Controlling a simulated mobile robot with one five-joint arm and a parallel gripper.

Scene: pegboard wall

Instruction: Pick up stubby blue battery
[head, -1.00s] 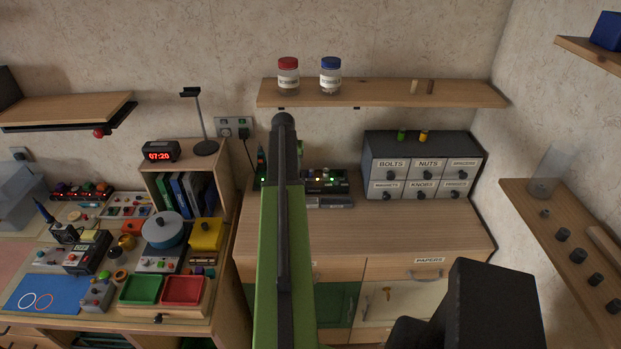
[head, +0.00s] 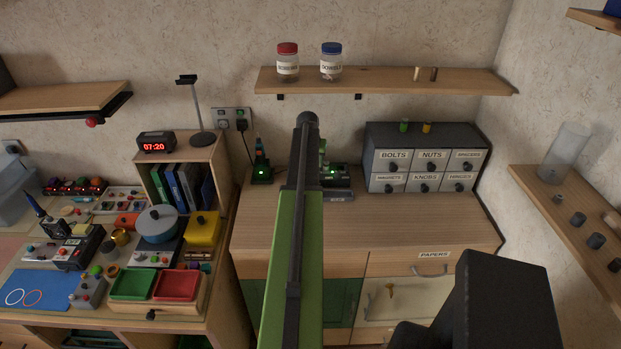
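I cannot make out a stubby blue battery in the head view. A short green cylinder (head: 404,126) and a short yellow cylinder (head: 427,127) stand on top of the grey drawer cabinet (head: 376,156); they could be batteries, but neither is blue. My green and black arm link rises through the middle of the picture and hides part of the wooden counter (head: 400,222) and the devices at its back. A black part of mine fills the lower right. I see no gripper fingers.
A black device with a green light (head: 334,172) stands partly behind my arm. A shelf (head: 385,82) above holds two jars (head: 288,64). A cluttered workbench with red and green trays (head: 176,285) is at left; a wall shelf (head: 555,205) is at right. The counter front is clear.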

